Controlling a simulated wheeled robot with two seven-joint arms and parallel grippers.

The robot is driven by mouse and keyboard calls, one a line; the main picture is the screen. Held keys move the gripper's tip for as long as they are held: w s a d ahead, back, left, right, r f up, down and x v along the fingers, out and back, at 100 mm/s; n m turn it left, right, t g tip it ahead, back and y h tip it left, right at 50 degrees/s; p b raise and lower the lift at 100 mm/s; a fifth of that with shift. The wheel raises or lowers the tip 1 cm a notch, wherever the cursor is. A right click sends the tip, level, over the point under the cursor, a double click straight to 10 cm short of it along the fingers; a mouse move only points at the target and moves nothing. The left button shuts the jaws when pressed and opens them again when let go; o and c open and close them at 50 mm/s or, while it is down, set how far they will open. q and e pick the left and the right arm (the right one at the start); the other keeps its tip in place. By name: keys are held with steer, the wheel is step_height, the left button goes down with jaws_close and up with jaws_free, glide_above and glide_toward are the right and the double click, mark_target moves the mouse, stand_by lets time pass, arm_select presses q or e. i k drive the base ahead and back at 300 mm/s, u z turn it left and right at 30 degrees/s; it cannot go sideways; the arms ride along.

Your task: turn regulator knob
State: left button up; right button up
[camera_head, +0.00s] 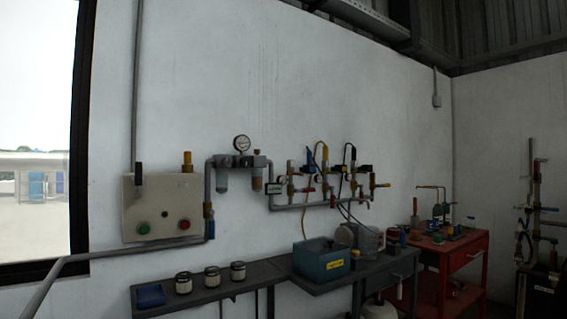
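A grey filter-regulator unit (239,162) hangs on the white wall, left of centre, with a round white gauge (242,143) on top. A small brown knob (257,152) sits at its upper right; it looks like the regulator knob, but it is too small to read its turn. Two bowls hang below the unit, a grey one (222,180) on the left and a darker one (257,180) on the right. Neither of my grippers shows in the head view, and nothing touches the unit.
A beige control box (163,207) with green and red buttons is left of the unit. A pipe manifold (320,190) with several valves is to its right. Below stand a grey bench (230,281) with jars, a teal box (321,260) and a red cart (455,256). A grey rail (120,254) crosses lower left.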

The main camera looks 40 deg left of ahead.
mark_target(246, 161)
steer(key=u, duration=0.05)
steer(key=i, duration=1.25)
steer(key=u, duration=0.85)
steer(key=i, duration=0.8)
steer(key=u, duration=0.85)
